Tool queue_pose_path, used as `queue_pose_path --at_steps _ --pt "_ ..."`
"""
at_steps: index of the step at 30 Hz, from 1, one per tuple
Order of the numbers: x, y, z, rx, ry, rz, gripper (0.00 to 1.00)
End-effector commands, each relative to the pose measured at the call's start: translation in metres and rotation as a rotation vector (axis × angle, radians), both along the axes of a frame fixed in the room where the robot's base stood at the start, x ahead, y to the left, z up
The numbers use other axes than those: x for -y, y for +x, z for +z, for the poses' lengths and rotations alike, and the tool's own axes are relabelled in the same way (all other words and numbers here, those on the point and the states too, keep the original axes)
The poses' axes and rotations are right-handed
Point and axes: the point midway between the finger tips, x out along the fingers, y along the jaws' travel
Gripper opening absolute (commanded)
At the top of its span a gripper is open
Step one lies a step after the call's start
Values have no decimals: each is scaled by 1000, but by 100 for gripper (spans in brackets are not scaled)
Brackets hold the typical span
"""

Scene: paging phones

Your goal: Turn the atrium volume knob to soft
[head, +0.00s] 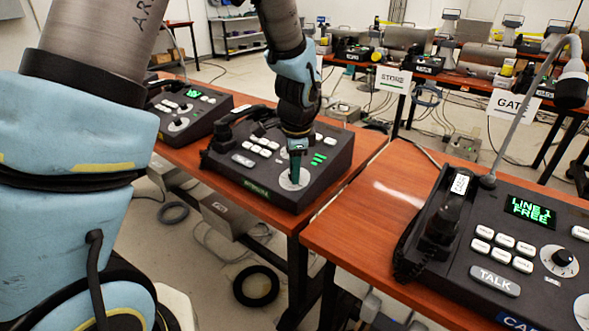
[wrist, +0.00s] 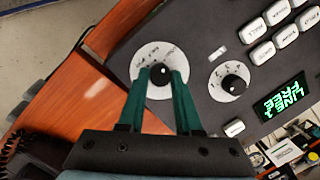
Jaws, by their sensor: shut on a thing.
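The middle paging phone (head: 228,167) is a dark console on a wooden table, with a green label too small to read surely. My gripper (head: 296,168) reaches down onto the round white dial (head: 290,184) at its front right. In the wrist view, the green fingers of my gripper (wrist: 160,80) are shut on a black knob (wrist: 159,73), one on each side. The knob sits in the middle of a white dial (wrist: 150,52) with small printed words I cannot read. In the head view the knob is hidden behind the fingers.
A second black knob (wrist: 235,84) on its own dial lies close by, near white buttons (wrist: 285,35) and a green-lit display (wrist: 285,95). Another phone (head: 475,240) stands on the right table, and one (head: 180,110) further left. A corded handset (head: 232,125) lies left on the middle phone.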

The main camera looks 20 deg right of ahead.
Motion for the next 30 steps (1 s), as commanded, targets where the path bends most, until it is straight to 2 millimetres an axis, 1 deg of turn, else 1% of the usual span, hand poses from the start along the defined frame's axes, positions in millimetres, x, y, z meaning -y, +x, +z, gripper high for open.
queue_pose_path --at_steps 5,11,30 --pt "0 0 1 -11 -4 46 0" --pt "1 1 2 -39 -22 165 0" --pt "0 4 2 -173 -95 743 0"
